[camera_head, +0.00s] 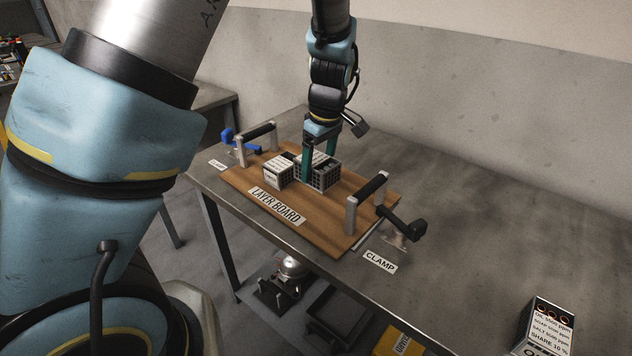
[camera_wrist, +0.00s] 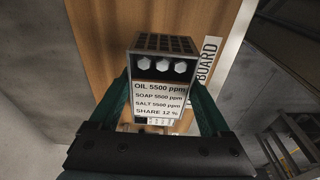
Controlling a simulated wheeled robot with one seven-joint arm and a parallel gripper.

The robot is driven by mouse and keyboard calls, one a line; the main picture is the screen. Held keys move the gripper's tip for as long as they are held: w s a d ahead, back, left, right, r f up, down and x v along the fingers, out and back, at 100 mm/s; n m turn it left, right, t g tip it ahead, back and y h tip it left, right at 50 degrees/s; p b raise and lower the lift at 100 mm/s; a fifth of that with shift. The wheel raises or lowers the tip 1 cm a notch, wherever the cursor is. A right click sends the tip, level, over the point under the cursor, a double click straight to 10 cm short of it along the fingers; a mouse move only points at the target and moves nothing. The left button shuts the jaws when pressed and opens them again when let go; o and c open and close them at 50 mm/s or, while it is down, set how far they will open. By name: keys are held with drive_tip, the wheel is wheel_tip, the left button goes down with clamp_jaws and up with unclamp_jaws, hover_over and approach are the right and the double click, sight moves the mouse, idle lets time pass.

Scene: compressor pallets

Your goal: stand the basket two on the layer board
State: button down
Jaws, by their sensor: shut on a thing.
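The layer board (camera_head: 310,222) is a brown wooden board with a handle at each end, lying on the grey table; it also shows in the wrist view (camera_wrist: 108,25). My gripper (camera_head: 321,170) is over the middle of the board. Its green fingers are shut on a grey basket (camera_head: 325,177) with a white label, seen between the fingers in the wrist view (camera_wrist: 160,95). That basket is upright, at or just above the board; I cannot tell if it touches. A second labelled basket (camera_head: 278,173) stands on the board just left of it. The number of the held basket is not readable.
A black-handled clamp (camera_head: 402,225) sits at the board's right end and a blue one (camera_head: 238,142) at its left end. A labelled box (camera_head: 545,328) stands at the front right. The table right of the board is mostly clear.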

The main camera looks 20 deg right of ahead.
drive_tip(key=shift+f+p, duration=0.35)
drive_tip(key=shift+f, duration=2.4)
drive_tip(key=shift+f, duration=0.1)
unclamp_jaws()
